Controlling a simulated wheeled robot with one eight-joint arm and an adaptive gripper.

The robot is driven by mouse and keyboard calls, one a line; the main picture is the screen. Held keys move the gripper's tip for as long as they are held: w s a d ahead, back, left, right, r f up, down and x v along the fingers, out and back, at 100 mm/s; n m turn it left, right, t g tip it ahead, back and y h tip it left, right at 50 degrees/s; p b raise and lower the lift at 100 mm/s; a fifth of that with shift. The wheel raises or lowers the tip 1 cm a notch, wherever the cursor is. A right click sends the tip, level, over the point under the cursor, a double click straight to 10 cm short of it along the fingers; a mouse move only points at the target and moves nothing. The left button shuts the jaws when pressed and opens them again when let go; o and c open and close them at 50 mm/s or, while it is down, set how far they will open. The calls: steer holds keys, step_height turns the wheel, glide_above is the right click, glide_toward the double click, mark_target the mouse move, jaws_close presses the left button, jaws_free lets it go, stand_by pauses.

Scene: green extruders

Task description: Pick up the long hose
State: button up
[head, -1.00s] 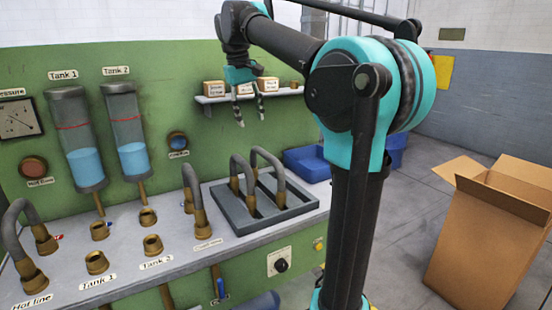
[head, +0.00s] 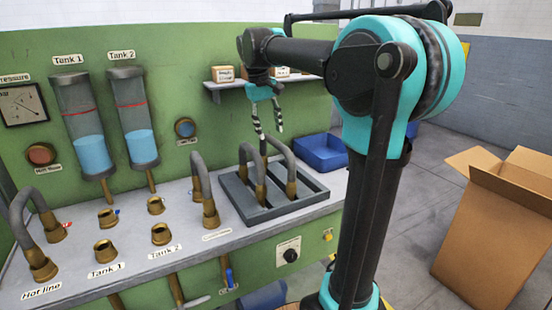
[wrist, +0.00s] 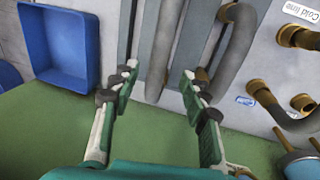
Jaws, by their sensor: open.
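Two curved grey hoses with brass ends stand in a slotted grey tray (head: 232,190) on the bench. The right-hand hose (head: 290,160) looks the longer; the left-hand hose (head: 243,152) looks shorter. My gripper (head: 268,132) points down above the tray, its fingers apart and empty, close over the hoses. In the wrist view my gripper (wrist: 160,71) has open fingers on both sides of a grey hose (wrist: 160,50), with another hose (wrist: 232,55) to the right. I cannot tell the exact height gap.
A cold line hose (head: 202,180) and a hot line hose (head: 20,215) are on bench fittings to the left. A shelf with small boxes (head: 223,74) is on the green panel behind. An open cardboard box (head: 490,235) stands at right.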

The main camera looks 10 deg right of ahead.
mark_target(273, 139)
steer(key=shift+w+d+f, duration=0.1)
steer(key=shift+d+f, duration=0.1)
steer(key=shift+f, duration=0.65)
steer(key=shift+s+d+f, duration=0.1)
steer(key=shift+d+f, duration=0.15)
steer(key=shift+f, duration=0.65)
steer(key=shift+w+d+f, duration=0.1)
steer(key=shift+d+f, duration=0.1)
steer(key=shift+f, duration=0.65)
steer(key=shift+c, duration=0.2)
jaws_close()
